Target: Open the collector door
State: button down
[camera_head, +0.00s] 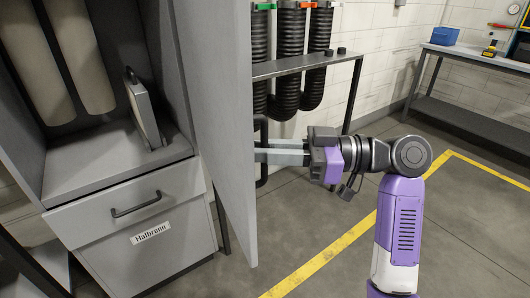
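The collector door (222,110) is a tall grey panel on the right side of the grey cabinet (115,178). It stands swung outward, and the inside of the cabinet shows. A black bar handle (262,177) is on the door's right-hand face. My gripper (258,151) reaches in from the right with its pale fingers at the middle of this handle. The fingers lie close together and cover part of the bar. I cannot tell whether they grip it or only touch it.
The cabinet holds beige cylinders (82,50) and an upright grey panel (143,108). Black hoses (290,60) and a dark table (320,62) stand behind the door. A workbench (480,60) is far right. Floor with yellow lines is clear at right.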

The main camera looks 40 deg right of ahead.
jog(key=shift+d, duration=0.15)
jog(key=c, duration=1.5)
grip_release()
jog(key=shift+o, duration=0.2)
jog(key=shift+s+d, duration=0.1)
jog(key=shift+d, duration=0.05)
jog(key=v, duration=0.7)
jog(key=shift+s+d, duration=0.2)
